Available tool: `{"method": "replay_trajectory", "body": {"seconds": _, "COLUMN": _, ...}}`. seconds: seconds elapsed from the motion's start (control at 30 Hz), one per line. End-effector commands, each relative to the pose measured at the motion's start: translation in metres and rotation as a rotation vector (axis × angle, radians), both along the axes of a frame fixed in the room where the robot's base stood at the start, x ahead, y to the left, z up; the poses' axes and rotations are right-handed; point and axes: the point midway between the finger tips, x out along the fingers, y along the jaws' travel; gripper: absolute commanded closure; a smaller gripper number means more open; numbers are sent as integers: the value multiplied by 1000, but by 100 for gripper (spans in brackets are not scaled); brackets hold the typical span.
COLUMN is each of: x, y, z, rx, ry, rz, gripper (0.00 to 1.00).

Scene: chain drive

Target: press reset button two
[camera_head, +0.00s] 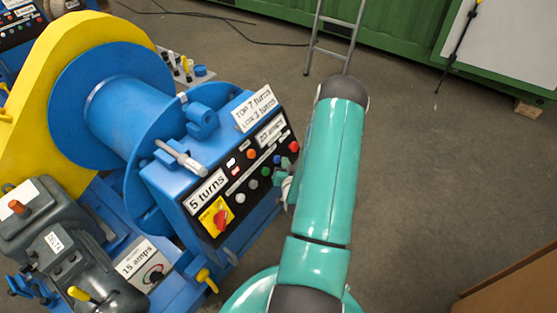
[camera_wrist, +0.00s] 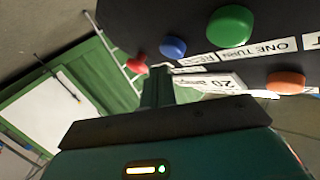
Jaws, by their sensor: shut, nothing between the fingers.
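The control panel (camera_head: 240,175) is a black sloped face on a blue housing, with several coloured buttons. A blue button (camera_head: 277,159) and a red button (camera_head: 293,147) sit at its right end. In the wrist view the panel shows upside down, with a blue button (camera_wrist: 172,47), a red button (camera_wrist: 137,63), a large green button (camera_wrist: 231,26) and an orange button (camera_wrist: 286,82). I cannot tell which is reset button two. My gripper (camera_head: 285,186) is shut and empty beside the panel's right edge, partly hidden by my arm. Its dark green fingers (camera_wrist: 157,88) point toward the panel, seemingly apart from the buttons.
A red rotary switch on a yellow plate (camera_head: 216,217) is at the panel's lower left. A ladder (camera_head: 330,45) leans by a green container (camera_head: 400,30).

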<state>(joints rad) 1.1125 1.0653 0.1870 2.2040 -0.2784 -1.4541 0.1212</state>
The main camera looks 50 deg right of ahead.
Motion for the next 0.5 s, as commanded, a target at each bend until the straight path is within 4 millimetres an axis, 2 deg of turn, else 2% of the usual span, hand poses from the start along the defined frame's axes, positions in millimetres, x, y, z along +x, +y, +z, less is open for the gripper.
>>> {"method": "replay_trajectory", "body": {"seconds": 0.5, "x": 8, "y": 1, "z": -4, "rx": 0, "ry": 0, "rz": 0, "gripper": 100}}
